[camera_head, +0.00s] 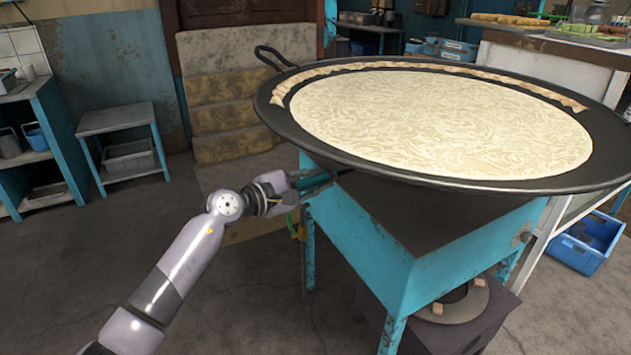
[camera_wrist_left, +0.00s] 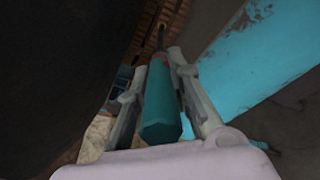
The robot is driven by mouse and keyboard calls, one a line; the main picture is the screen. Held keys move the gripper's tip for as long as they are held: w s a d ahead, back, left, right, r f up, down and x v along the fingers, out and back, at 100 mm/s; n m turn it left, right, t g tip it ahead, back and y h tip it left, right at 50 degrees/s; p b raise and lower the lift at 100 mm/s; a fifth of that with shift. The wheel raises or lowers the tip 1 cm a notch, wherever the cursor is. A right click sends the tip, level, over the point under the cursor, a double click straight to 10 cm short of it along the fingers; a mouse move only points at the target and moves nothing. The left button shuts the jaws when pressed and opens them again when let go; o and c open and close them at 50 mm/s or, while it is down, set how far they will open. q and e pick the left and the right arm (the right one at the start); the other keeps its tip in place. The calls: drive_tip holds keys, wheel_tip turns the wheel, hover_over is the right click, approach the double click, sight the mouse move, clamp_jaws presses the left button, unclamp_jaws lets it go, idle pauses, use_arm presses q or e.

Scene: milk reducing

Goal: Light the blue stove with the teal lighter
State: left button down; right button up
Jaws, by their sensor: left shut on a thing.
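The blue stove (camera_head: 410,270) is a teal-painted metal stand with a wide black pan (camera_head: 370,168) on top. The pan holds a pale, milky layer (camera_head: 440,120). My left gripper (camera_head: 312,180) reaches in from the left, at the stove's upper left corner just below the pan rim. In the left wrist view the left gripper (camera_wrist_left: 163,85) is shut on the teal lighter (camera_wrist_left: 160,110), which points away from the wrist. The stove's blue panel (camera_wrist_left: 250,60) lies to the right of the lighter there. The lighter's tip is small and dim. My right gripper is not in view.
A dark round burner part (camera_head: 455,303) sits low under the stove. A blue crate (camera_head: 588,243) is on the floor at right. A small teal table (camera_head: 118,119) and a shelf (camera_head: 40,150) stand at left. The floor at lower left is clear apart from my arm.

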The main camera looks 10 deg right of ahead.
sight(295, 186)
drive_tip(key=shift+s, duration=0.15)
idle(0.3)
use_arm(q)
drive_tip(key=shift+r, duration=0.1)
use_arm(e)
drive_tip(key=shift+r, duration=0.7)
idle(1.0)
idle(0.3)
